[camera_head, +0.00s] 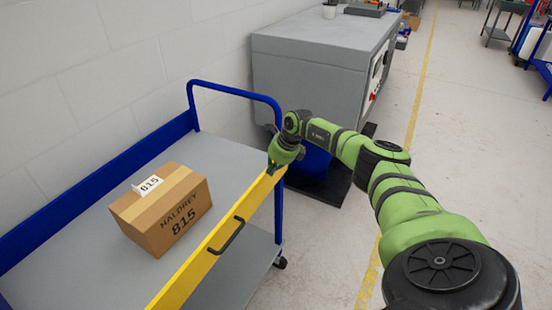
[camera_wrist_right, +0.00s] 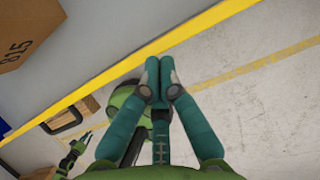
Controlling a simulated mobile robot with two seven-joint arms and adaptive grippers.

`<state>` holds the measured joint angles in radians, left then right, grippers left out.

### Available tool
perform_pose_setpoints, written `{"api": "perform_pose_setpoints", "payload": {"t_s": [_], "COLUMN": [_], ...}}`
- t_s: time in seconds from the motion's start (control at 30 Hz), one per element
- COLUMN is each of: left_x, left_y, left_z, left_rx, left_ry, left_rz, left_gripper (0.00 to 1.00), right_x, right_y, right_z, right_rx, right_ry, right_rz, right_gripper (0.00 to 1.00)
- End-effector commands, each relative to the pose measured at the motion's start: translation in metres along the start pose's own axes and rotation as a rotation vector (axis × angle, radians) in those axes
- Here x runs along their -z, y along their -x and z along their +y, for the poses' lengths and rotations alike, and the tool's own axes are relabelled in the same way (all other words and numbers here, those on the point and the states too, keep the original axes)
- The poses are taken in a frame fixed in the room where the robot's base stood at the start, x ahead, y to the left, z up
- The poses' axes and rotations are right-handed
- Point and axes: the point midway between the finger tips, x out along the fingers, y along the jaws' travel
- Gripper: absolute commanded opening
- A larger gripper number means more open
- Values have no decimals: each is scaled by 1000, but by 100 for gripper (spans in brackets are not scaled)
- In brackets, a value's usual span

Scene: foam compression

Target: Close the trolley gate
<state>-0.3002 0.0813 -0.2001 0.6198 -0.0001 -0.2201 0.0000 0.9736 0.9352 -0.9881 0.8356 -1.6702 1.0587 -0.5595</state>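The trolley's yellow gate (camera_head: 205,255) runs along its right side, with a black handle (camera_head: 226,235) on its outer face. Its far end is close to the blue end frame (camera_head: 279,215); I cannot tell if they touch. My right gripper (camera_head: 272,167) is at this far end. In the right wrist view, its teal fingers (camera_wrist_right: 159,62) are together, with nothing seen between them, and their tips overlap the yellow bar's edge (camera_wrist_right: 100,88); contact is unclear.
A cardboard box (camera_head: 165,215) marked 815 sits on the trolley's grey deck (camera_head: 85,265). A grey cabinet (camera_head: 310,60) stands behind the trolley, and a white wall (camera_head: 90,60) lies to the left. The floor (camera_head: 480,150) to the right is open, with a yellow line.

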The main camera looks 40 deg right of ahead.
Motion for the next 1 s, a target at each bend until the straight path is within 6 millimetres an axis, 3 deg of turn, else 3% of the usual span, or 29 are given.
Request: {"api": "perform_pose_setpoints", "payload": {"t_s": [0.3,1.0], "left_x": [0,0], "left_y": [-11,-10], "left_z": [2,2], "left_rx": [-2,-2], "left_ry": [1,1], "left_rz": [1,2], "left_gripper": [27,27], "right_x": [-9,-8], "right_y": [-2,-2], "right_z": [2,3], "right_rx": [-3,-6], "right_ry": [2,4], "right_rz": [-5,-3], "right_gripper": [0,0]}}
